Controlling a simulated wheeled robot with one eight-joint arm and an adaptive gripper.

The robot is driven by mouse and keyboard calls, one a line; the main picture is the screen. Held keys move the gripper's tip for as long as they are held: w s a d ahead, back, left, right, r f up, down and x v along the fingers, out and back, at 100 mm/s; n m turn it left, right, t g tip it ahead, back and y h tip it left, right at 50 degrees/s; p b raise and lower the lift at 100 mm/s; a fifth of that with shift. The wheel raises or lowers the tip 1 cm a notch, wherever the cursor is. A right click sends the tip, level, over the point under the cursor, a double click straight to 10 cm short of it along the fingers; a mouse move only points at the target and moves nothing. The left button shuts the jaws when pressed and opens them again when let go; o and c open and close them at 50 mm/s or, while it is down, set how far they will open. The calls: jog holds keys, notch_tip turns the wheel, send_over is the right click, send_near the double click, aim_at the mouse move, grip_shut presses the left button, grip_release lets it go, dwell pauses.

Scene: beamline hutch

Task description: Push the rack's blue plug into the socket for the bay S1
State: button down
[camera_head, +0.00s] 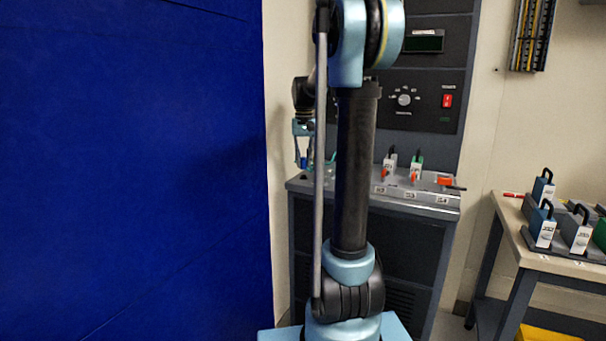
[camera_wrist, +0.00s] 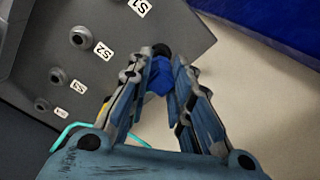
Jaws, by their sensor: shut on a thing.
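My gripper (camera_wrist: 160,88) is shut on the blue plug (camera_wrist: 159,75), whose dark round end points toward the top of the wrist view. The plug overlaps the edge of the grey socket panel (camera_wrist: 170,22) in that view; I cannot tell the gap between them. The S1 label (camera_wrist: 140,7) is at the top edge, up and left of the plug; its socket is mostly cut off.
The S2 socket (camera_wrist: 78,38), S3 socket (camera_wrist: 55,75) and S4 socket (camera_wrist: 40,103) run down the panel. A teal cable (camera_wrist: 68,132) lies at lower left. Modules (camera_head: 390,163) with orange levers stand on the rack. A side table (camera_head: 515,222) holds handled modules. A blue curtain (camera_head: 130,170) is at left.

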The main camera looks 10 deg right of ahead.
jog(key=shift+r, duration=2.7)
jog(key=shift+s, duration=0.1)
